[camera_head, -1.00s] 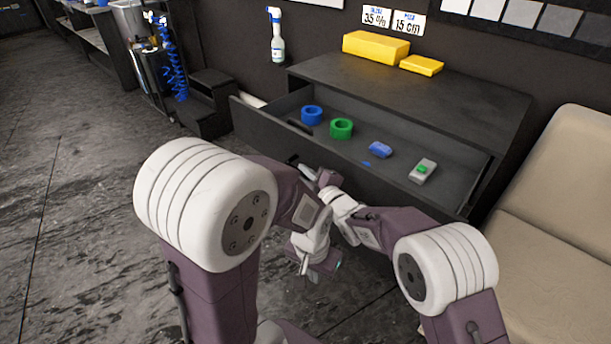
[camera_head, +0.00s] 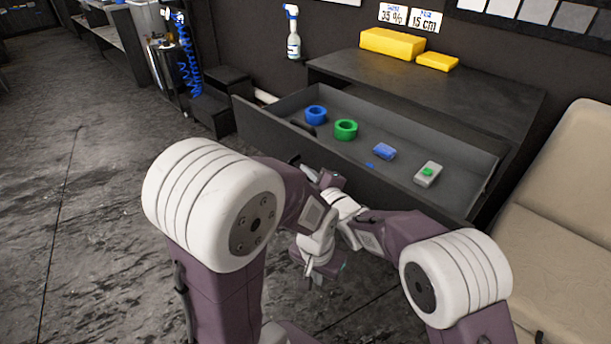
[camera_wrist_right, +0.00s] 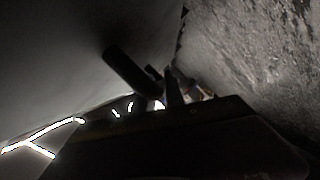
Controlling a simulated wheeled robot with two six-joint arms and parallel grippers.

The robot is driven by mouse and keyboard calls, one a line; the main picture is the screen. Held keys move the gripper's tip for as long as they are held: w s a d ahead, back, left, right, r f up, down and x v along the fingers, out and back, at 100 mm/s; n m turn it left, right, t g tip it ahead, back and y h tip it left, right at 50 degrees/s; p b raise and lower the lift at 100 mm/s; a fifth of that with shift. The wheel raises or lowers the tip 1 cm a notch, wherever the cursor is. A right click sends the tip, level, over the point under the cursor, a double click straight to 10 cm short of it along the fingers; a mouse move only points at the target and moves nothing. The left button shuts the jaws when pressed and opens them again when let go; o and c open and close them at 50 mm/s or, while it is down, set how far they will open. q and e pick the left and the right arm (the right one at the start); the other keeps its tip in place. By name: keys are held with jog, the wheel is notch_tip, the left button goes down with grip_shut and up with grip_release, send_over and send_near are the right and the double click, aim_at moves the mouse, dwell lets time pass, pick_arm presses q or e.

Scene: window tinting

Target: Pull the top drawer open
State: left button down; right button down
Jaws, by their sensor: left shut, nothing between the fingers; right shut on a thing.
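The top drawer (camera_head: 262,121) of the dark cabinet stands well open in the head view, with its inside exposed. My right gripper (camera_head: 309,172) is at the outer side of the drawer front, shut on the drawer handle; the arm hides most of the contact. In the right wrist view a dark bar that looks like the handle (camera_wrist_right: 130,72) sticks out from the drawer front (camera_wrist_right: 70,55), and the gripper is dim and dark. My left gripper (camera_head: 318,274) is shut and empty, hanging low in front of the drawer, apart from it.
The drawer holds a blue roll (camera_head: 315,115), a green roll (camera_head: 346,130), a blue block (camera_head: 384,151) and a grey-green item (camera_head: 428,174). Yellow blocks (camera_head: 392,44) lie on the cabinet top (camera_head: 440,85). A beige seat (camera_head: 560,230) is close at right. Floor (camera_head: 90,220) at left is clear.

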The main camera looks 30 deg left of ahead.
jog(key=c, duration=1.4)
grip_release()
jog(key=b+v, duration=0.1)
jog(key=v, duration=0.8)
jog(key=shift+s, duration=0.1)
